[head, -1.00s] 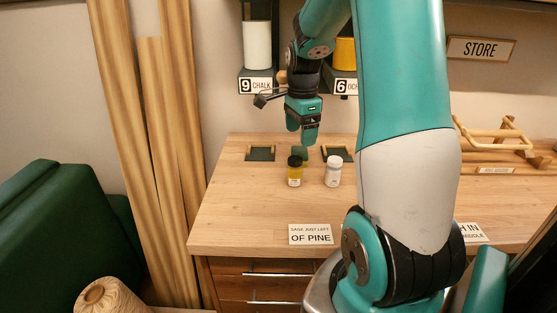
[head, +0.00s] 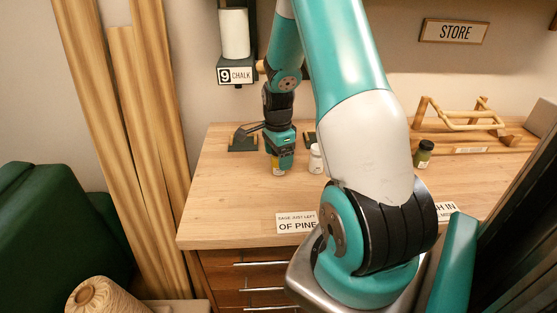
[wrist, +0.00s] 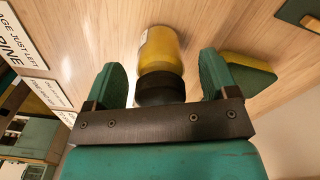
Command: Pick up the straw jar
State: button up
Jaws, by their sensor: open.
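The straw jar, a yellow jar with a black lid, stands on the wooden table. In the head view only a low strip of the jar (head: 278,172) shows below my gripper (head: 282,160). In the wrist view the jar's yellow body (wrist: 162,48) and black lid lie between the two green fingers of my gripper (wrist: 162,82). The fingers are open, one on each side of the lid, with a visible gap to it on both sides.
A white jar (head: 316,159) stands just right of my gripper. A green and yellow block (wrist: 250,73) lies close beside one finger. The table's front left is clear.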

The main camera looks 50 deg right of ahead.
jog(key=shift+f, duration=0.15)
jog(key=shift+c, duration=0.2)
jog(key=c, duration=1)
